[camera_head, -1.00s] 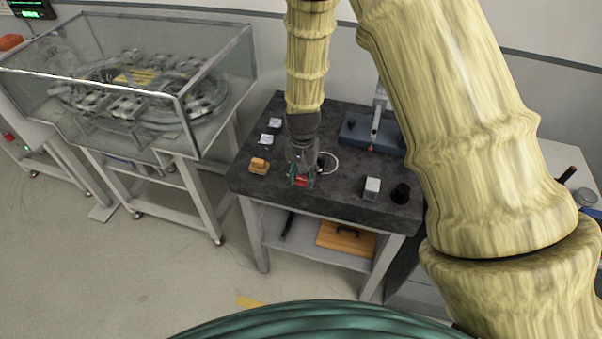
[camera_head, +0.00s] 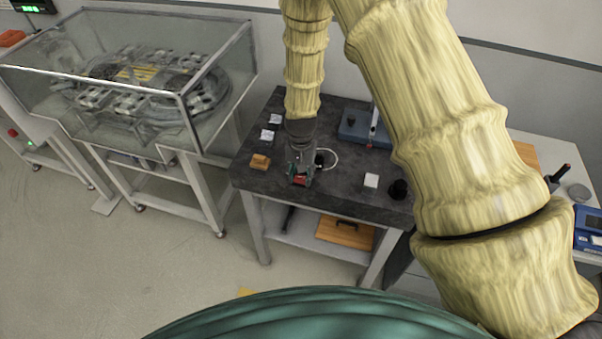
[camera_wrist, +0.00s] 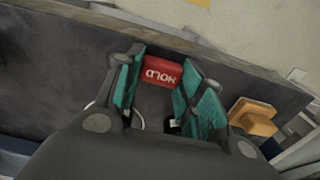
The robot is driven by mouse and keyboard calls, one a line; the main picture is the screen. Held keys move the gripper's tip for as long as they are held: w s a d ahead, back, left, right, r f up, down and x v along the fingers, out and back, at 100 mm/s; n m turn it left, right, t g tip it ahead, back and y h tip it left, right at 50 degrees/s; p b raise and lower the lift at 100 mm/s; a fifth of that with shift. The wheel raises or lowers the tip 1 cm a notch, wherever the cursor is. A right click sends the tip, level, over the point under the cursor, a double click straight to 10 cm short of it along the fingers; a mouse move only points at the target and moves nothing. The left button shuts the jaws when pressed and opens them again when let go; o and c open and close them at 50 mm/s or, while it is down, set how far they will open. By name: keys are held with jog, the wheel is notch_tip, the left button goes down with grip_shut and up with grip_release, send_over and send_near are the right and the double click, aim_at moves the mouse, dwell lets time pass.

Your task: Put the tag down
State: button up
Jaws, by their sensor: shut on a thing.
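The red tag (camera_wrist: 158,72) with white "HOLD" lettering sits between the green-lined fingers of my gripper (camera_wrist: 160,84) in the wrist view. My gripper is shut on it. In the head view my gripper (camera_head: 301,172) points down over the front part of the dark table (camera_head: 335,192), with a small red part of the tag (camera_head: 299,180) showing at its tips. I cannot tell whether the tag touches the tabletop.
An orange-brown block (camera_head: 261,162) lies left of my gripper, with small silvery pieces (camera_head: 268,134) behind it. A white block (camera_head: 371,181) and a black round object (camera_head: 398,190) stand to the right. A blue-based device (camera_head: 358,128) is at the back. A glass-walled case (camera_head: 130,80) stands left.

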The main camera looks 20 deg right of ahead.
aim_at(301, 176)
jog(key=shift+f, duration=0.15)
jog(key=o, duration=0.8)
jog(key=shift+o, duration=0.2)
jog(key=shift+r, duration=0.25)
notch_tip(301, 176, up, 12)
jog(key=b, duration=0.4)
jog(key=shift+b, duration=0.35)
jog(key=shift+f, duration=0.1)
